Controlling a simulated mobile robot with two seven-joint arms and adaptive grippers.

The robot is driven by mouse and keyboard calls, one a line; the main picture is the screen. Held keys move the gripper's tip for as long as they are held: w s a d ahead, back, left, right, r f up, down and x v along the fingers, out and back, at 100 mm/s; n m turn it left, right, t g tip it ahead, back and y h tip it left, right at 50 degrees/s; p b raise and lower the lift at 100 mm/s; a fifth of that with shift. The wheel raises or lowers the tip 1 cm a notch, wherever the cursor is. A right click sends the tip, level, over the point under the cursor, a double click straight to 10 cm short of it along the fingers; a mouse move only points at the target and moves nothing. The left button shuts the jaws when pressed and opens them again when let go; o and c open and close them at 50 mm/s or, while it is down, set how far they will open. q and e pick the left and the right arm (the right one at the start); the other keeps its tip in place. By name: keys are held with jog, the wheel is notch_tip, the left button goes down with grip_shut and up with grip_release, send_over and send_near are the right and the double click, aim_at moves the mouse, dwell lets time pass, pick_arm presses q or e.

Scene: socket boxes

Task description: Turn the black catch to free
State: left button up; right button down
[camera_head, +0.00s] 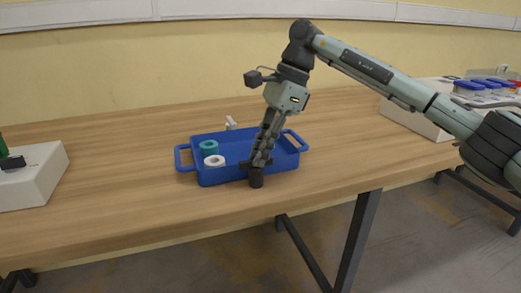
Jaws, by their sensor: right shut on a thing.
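A white box (42,175) stands at the left edge, cut off by the frame. A black piece (12,163), which looks like the catch, lies on its top; its exact setting cannot be told. My right gripper (257,163) points down at the front wall of the blue tray, far to the right of that box. Whether the cylinder touches the table is unclear. My left gripper is not in view.
The blue tray (217,178) holds a teal ring (209,147) and a white ring (214,161). A small white object (231,123) is behind it. Another white box (417,118) with blue and red parts is at the right. The table between left box and tray is clear.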

jog(key=c, duration=1.6)
grip_release()
jog(key=v, duration=1.2)
